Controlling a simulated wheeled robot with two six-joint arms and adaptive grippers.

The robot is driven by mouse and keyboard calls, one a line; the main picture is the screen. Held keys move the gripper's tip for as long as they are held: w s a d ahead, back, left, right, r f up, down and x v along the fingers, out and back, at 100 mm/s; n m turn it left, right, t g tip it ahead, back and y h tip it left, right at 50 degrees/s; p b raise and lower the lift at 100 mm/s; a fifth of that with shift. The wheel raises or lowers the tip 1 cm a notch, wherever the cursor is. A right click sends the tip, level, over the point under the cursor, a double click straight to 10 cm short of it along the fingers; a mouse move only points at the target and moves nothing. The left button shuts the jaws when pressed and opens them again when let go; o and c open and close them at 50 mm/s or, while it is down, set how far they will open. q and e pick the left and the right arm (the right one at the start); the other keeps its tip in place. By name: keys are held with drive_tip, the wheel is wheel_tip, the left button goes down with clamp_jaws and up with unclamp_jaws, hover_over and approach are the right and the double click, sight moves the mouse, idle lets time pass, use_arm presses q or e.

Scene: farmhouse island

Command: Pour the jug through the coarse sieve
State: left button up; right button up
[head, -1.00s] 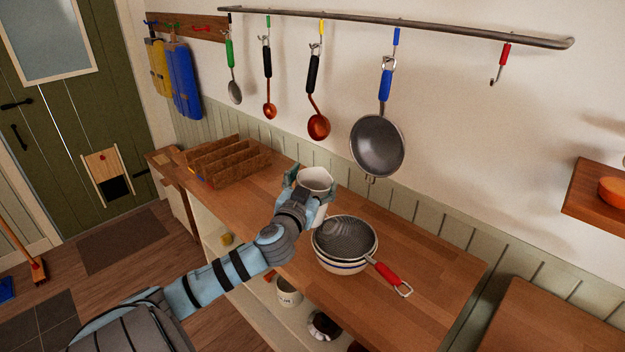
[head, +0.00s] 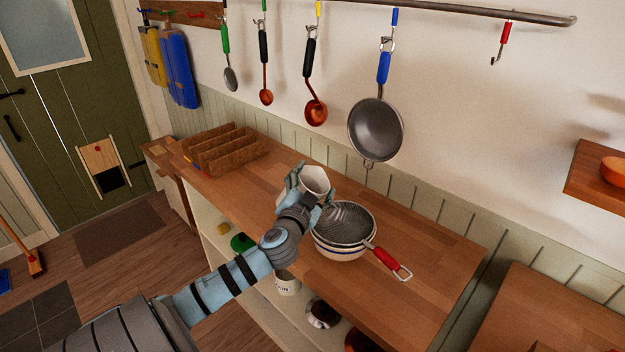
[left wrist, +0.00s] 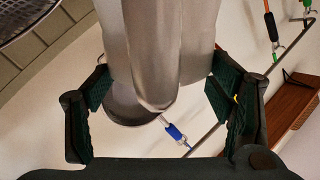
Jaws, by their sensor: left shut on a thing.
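The pale jug (head: 317,181) is held by my left gripper (head: 306,190) above the worktop, beside and a little above the sieve, and it looks tilted. In the left wrist view the jug (left wrist: 160,45) shows large and grey between the two fingers of the gripper (left wrist: 165,110). A mesh sieve (head: 347,220) with a red handle (head: 387,258) rests on a striped bowl (head: 340,252). Part of the sieve mesh shows in the left wrist view (left wrist: 20,14). I see no stream from the jug, and its contents are hidden. My right gripper is not in view.
A blue-handled sieve (head: 376,130) and several ladles hang from the wall rail (head: 430,10). A brown divided rack (head: 225,152) stands at the worktop's far left end.

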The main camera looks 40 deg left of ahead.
sight(321, 196)
use_arm(q)
drive_tip(key=shift+w+d+f+m+b, duration=0.1)
drive_tip(key=shift+d+f+m+b, duration=0.15)
drive_tip(key=shift+f+m, duration=0.45)
drive_tip(key=shift+w+d+f+m+b, duration=0.15)
drive_tip(key=shift+d+f+m+b, duration=0.05)
drive_tip(key=shift+f+m, duration=0.5)
drive_tip(key=shift+w+d+f+m+b, duration=0.1)
drive_tip(key=shift+d+f+m+b, duration=0.15)
drive_tip(key=shift+f+m, duration=0.4)
drive_tip(key=shift+w+d+r+m+p, duration=0.1)
drive_tip(key=shift+m+p, duration=0.2)
drive_tip(key=shift+m, duration=0.25)
drive_tip(key=shift+d+r, duration=0.1)
drive_tip(key=shift+r, duration=0.1)
drive_tip(key=shift+w+d+f+m+p, duration=0.1)
drive_tip(key=shift+d+f+m+p, duration=0.2)
drive_tip(key=shift+m, duration=0.5)
